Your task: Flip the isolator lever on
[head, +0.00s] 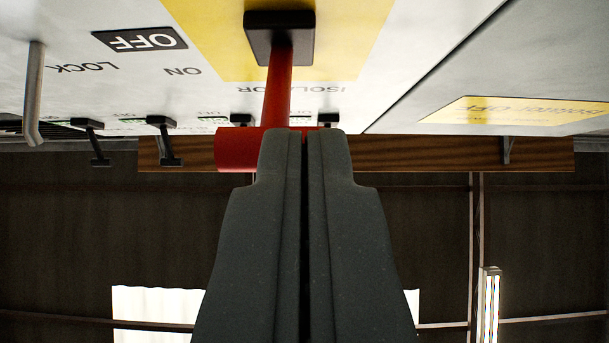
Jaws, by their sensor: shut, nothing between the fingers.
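The isolator lever (277,85) is a red shaft with a red cross grip (237,149) at its end. It stands out from a black base (279,37) on a yellow plate of the panel, in a picture that appears upside down. My gripper (304,135) is shut and empty. Its fingertips overlap the right part of the red grip and hide it; I cannot tell whether they touch it. A black OFF label (139,40) and the words ON, LOCK and ISOLATOR show on the panel.
The white panel face (215,20) fills the top. A grey handle (35,95) sticks out at the left. Several small black levers (163,140) stand near the panel's far edge. A second panel with a yellow label (520,110) is at the right. Below is a dark wall with a lamp (489,305).

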